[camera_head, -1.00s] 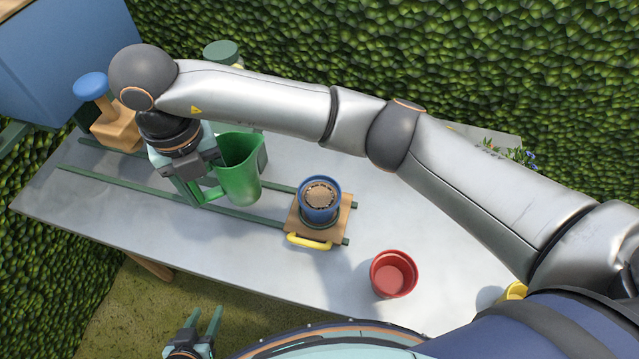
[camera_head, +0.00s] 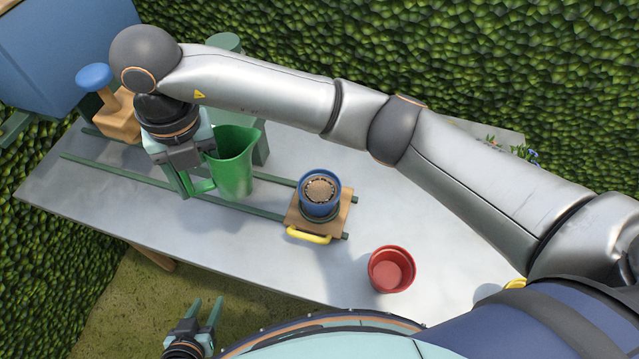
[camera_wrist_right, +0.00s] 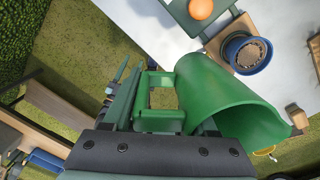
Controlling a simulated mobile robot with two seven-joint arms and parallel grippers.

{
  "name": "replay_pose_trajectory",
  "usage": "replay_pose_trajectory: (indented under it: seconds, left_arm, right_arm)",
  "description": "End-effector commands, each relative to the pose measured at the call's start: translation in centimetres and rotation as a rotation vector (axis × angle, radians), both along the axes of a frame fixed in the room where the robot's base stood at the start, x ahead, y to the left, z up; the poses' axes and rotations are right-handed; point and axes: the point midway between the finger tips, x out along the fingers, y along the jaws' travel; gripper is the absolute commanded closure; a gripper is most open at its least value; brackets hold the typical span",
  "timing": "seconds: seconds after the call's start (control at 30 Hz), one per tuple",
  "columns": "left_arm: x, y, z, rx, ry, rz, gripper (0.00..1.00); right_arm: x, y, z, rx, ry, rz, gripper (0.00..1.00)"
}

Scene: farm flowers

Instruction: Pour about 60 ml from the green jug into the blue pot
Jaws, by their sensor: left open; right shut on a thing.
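The green jug (camera_head: 233,166) is held by its handle in my right gripper (camera_head: 200,188), above the table to the left of the pot. It looks close to upright, and its contents are hidden. In the right wrist view, the jug (camera_wrist_right: 218,98) fills the middle, with its handle between the fingers (camera_wrist_right: 150,110). The blue pot (camera_head: 319,205), filled with brown soil, stands on a wooden carriage (camera_head: 299,225) with a yellow handle. The blue pot also shows at upper right in the right wrist view (camera_wrist_right: 238,67). My left gripper (camera_head: 208,307) is open and empty below the table's front edge.
Green rails (camera_head: 160,183) run along the table (camera_head: 80,200) to the carriage. A red pot (camera_head: 391,269) stands at front right. A wooden block with a blue knob (camera_head: 94,77) is at back left, near a blue box (camera_head: 60,45). A hedge (camera_head: 560,70) rises behind.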

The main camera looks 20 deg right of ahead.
Motion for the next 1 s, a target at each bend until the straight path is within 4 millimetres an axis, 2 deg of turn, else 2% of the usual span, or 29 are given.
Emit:
replay_pose_trajectory:
  seconds: [0.17, 0.2, 0.47, 0.6, 0.67, 0.7, 0.8, 1.0]
  left_arm:
    - [0.0, 0.0, 0.0, 0.000, 0.000, 0.000, 0.53]
    - [0.0, 0.0, -0.1, 0.000, 0.000, 0.000, 0.53]
    - [0.0, 0.0, 0.0, 0.000, 0.000, 0.000, 0.53]
    - [0.0, 0.0, -0.1, 0.000, 0.000, 0.000, 0.53]
    - [0.0, 0.0, 0.0, 0.000, 0.000, 0.000, 0.53]
    - [0.0, 0.0, 0.3, 0.000, 0.000, 0.000, 0.53]
    - [0.0, 0.0, 0.2, 0.000, 0.000, 0.000, 0.53]
    - [0.0, 0.0, 0.2, 0.000, 0.000, 0.000, 0.53]
  right_arm:
    - [0.0, -0.5, 0.2, 0.100, 0.016, -0.001, 1.00]
    - [0.0, -0.6, -1.3, 0.104, 0.022, -0.002, 1.00]
    - [0.0, -1.0, -7.5, 0.180, 0.030, -0.001, 1.00]
    - [-0.1, -1.4, -12.5, 0.234, 0.041, -0.003, 1.00]
    - [0.0, -1.7, -14.2, 0.265, 0.043, -0.004, 1.00]
    - [0.2, -2.0, -13.6, 0.313, 0.043, -0.003, 1.00]
    - [0.3, -2.8, -13.8, 0.412, 0.054, -0.003, 1.00]
    - [0.5, -4.1, -11.5, 0.576, 0.073, 0.002, 1.00]
